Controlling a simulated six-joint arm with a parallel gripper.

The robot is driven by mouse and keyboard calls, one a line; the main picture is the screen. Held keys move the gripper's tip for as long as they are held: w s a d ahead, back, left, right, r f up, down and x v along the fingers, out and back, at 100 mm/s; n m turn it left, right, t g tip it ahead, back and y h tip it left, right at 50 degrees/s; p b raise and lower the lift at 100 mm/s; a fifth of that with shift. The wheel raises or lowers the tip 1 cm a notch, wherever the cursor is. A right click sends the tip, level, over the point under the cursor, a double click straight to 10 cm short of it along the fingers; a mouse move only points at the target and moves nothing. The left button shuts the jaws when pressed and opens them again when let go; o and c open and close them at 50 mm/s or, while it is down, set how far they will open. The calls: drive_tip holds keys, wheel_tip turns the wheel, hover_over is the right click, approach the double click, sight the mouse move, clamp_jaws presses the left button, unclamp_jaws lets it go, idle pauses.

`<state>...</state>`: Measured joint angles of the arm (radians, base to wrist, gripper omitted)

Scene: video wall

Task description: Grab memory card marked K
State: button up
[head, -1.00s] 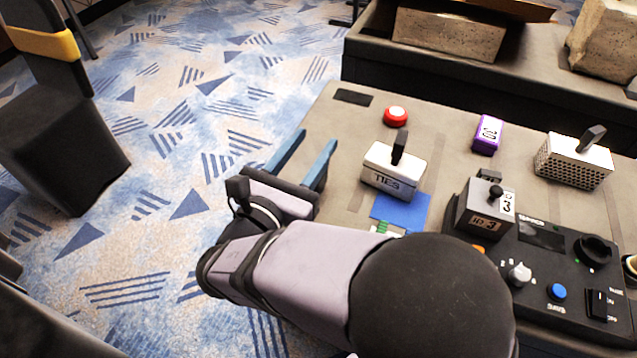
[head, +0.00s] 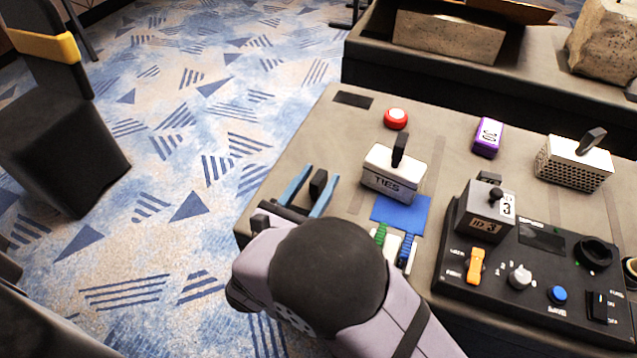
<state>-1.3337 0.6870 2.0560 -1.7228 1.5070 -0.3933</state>
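No letter K is legible on anything in the head view. A small black block (head: 318,184) is at the left side of the table, with no mark readable on its visible faces; I cannot tell whether it is the memory card. My gripper (head: 321,173) is open, its two blue fingers on either side of this block in the picture. I cannot tell whether either finger touches it, or how high the fingers are above the table. My arm covers the near left part of the table.
A white box marked TIES with a black handle (head: 390,180) stands right of my gripper, by a blue pad (head: 402,212). A red button (head: 396,118), purple block (head: 488,136), perforated white box (head: 572,164), grey ID 3 box (head: 484,213) and control panel (head: 520,262) are farther right.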

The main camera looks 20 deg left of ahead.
sight(323, 170)
drive_tip(key=shift+w+f, duration=0.1)
drive_tip(key=shift+w, duration=2.5)
clamp_jaws()
